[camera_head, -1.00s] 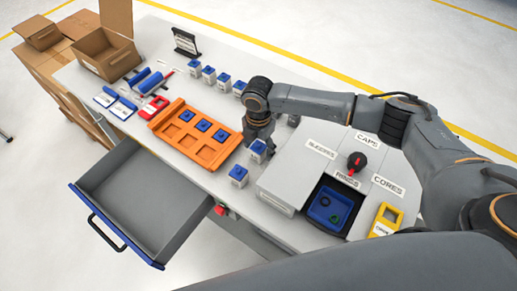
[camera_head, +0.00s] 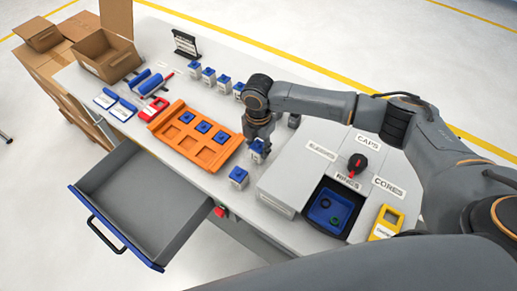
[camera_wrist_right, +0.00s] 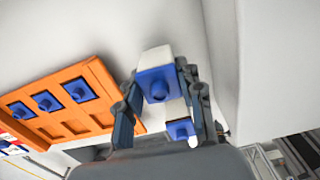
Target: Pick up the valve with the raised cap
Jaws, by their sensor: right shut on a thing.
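My right gripper (camera_head: 258,140) points down over the table between the orange tray and the grey bins. It is shut on a valve with a white body and blue cap (camera_head: 257,148). In the right wrist view this valve (camera_wrist_right: 157,85) sits between the two fingers (camera_wrist_right: 160,80), with a round knob on its cap. A second similar valve (camera_head: 238,177) stands just in front; it also shows in the right wrist view (camera_wrist_right: 181,130). Several more valves (camera_head: 208,75) stand in a row behind the tray. I cannot tell cap heights apart. My left gripper is out of view.
The orange tray (camera_head: 170,143) has blue-capped parts in some slots. Grey bins (camera_head: 295,180) labelled for caps, rings and cores stand right, with a blue ring bin (camera_head: 331,224) and a yellow item (camera_head: 386,221). An open drawer (camera_head: 150,200) juts out in front.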

